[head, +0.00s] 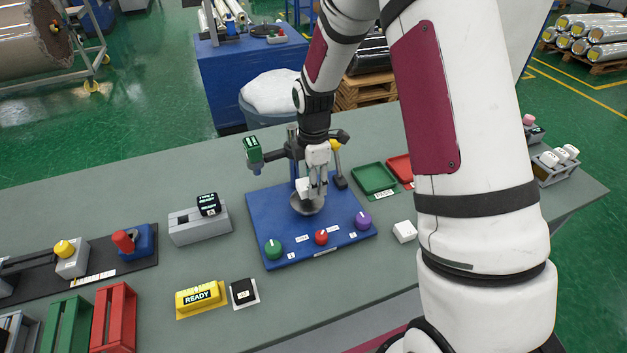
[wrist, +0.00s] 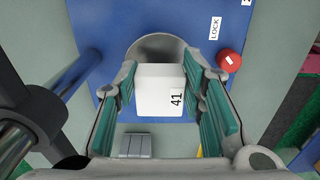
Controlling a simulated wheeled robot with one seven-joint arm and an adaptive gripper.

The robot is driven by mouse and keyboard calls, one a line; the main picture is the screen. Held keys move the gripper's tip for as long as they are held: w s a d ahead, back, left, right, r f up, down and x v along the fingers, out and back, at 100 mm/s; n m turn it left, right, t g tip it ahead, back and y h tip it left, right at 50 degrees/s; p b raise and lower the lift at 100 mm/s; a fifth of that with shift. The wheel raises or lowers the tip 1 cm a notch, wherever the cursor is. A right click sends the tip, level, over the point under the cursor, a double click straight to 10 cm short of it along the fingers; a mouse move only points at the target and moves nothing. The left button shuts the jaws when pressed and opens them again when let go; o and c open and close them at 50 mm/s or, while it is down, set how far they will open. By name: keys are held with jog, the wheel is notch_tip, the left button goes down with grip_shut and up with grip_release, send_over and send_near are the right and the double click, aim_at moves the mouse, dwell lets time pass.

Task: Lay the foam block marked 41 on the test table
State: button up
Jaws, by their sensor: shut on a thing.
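The white foam block marked 41 (wrist: 162,92) is between the fingers of my gripper (wrist: 165,105) in the wrist view, with its label facing the camera. In the head view the block (head: 303,187) shows at my gripper (head: 312,185), which is shut on it. The grey round metal plate (head: 307,204) of the blue test stand (head: 262,222) lies directly below; I take it as the test table. The plate's rim (wrist: 150,46) shows past the block in the wrist view. I cannot tell whether the block touches the plate.
Green (head: 273,249), red (head: 321,236) and purple (head: 363,220) knobs line the stand's front. A dark upright and arm with a green display (head: 253,150) stand close beside my gripper. Another white block (head: 404,231) lies right of the stand. Green (head: 373,179) and red trays sit behind it.

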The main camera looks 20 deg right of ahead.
jog(key=shift+f, duration=0.15)
jog(key=shift+f+b, duration=0.35)
jog(key=shift+f, duration=0.9)
jog(key=o, duration=1.1)
notch_tip(320, 180, up, 11)
jog(key=shift+f, duration=0.15)
jog(key=shift+r, duration=0.65)
